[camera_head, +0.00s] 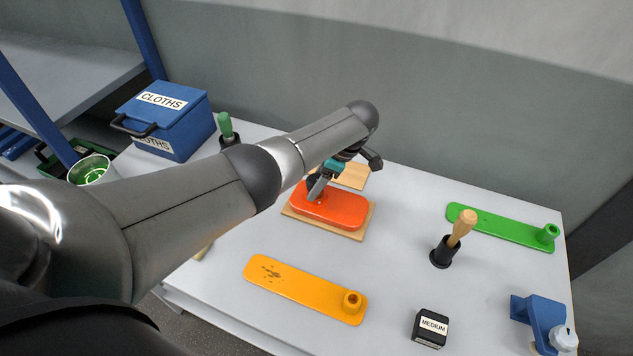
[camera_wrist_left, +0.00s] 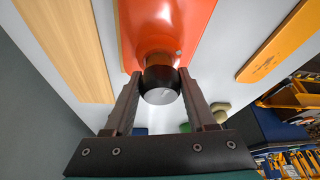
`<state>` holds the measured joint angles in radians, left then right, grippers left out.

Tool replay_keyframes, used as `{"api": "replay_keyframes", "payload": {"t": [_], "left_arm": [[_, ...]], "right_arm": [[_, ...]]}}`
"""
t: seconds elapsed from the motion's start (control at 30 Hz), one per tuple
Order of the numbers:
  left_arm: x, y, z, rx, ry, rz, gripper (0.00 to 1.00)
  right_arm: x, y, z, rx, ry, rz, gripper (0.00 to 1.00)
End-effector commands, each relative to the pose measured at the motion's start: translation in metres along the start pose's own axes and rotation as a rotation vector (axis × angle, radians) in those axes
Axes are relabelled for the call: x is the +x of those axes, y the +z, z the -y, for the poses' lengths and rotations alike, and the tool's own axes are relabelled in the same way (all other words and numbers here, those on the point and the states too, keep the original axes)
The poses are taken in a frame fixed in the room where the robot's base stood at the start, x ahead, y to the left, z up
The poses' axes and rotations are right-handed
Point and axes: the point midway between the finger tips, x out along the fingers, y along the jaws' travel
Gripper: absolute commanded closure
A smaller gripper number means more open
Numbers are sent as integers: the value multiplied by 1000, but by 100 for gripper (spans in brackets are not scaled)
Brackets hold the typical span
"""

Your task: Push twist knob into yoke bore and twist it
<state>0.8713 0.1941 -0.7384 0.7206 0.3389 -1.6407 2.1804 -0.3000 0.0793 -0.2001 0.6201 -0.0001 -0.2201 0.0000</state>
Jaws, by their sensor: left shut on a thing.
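The orange-red piece (camera_head: 340,208) lies on a wooden board (camera_head: 358,235) near the middle of the table. A black knob (camera_wrist_left: 162,80) with a grey end face sits at the piece's raised neck. My left gripper (camera_wrist_left: 162,88) is shut on this knob, one finger on each side. In the head view the left gripper (camera_head: 317,187) is over the left end of the piece and partly hides the knob. I cannot tell how deep the knob sits; the bore is hidden. My right gripper is not in view.
A yellow-orange piece (camera_head: 300,288) lies in front and a green one (camera_head: 500,228) at the back right. A wooden-handled tool (camera_head: 460,228) stands in a black holder. A black MEDIUM box (camera_head: 430,328) and a blue fixture (camera_head: 540,318) are at front right.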

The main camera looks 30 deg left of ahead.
Motion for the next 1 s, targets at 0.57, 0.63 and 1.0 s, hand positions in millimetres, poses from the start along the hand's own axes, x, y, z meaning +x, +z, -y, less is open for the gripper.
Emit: {"api": "replay_keyframes", "payload": {"t": [0.57, 0.63, 1.0], "left_arm": [[0, 0, 0, -199, -85, -2, 100], [0, 0, 0, -199, -84, -2, 100], [0, 0, 0, -198, -83, -1, 9]], "right_arm": [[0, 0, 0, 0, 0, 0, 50], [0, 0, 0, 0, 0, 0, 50], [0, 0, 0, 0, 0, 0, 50]]}}
